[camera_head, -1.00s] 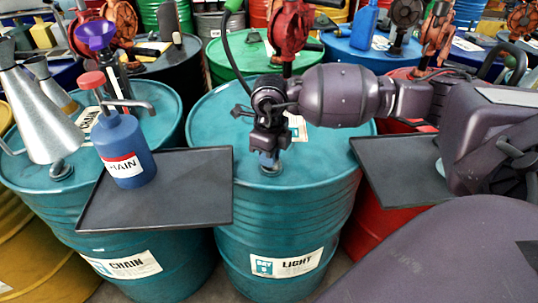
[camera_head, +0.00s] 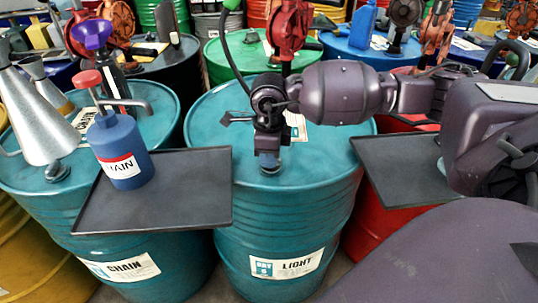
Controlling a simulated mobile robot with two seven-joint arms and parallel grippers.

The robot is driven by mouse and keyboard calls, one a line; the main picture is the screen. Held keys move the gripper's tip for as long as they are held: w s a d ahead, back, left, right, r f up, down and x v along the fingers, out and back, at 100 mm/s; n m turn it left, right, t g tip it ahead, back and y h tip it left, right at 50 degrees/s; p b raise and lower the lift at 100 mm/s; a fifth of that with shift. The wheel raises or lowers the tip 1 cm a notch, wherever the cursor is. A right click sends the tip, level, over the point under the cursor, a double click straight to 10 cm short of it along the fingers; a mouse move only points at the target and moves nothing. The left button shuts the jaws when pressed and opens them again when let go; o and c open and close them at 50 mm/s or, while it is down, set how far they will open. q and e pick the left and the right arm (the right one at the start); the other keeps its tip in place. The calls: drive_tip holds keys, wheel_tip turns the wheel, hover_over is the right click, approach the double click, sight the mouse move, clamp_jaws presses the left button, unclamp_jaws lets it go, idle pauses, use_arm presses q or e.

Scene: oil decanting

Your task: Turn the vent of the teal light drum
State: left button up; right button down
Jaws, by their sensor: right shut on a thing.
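The teal drum labelled LIGHT (camera_head: 290,222) stands in the middle of the view, with a red pump mounted toward the back of its top. Its vent (camera_head: 270,164) is a small grey cap near the front edge of the top. My right gripper (camera_head: 269,151) points down over the vent and is shut on it; the wrist hides part of the drum top behind. My left gripper is not in view.
A black tray (camera_head: 160,212) at left carries a blue CHAIN jug (camera_head: 120,150) in front of the teal CHAIN drum (camera_head: 130,266). Another black tray (camera_head: 395,178) is at right above a red drum (camera_head: 372,232).

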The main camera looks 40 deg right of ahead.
drive_tip(key=c, duration=1.1)
unclamp_jaws()
wheel_tip(320, 180, up, 10)
drive_tip(key=shift+f+p, duration=0.25)
drive_tip(key=shift+p, duration=0.35)
drive_tip(key=shift+r, duration=0.7)
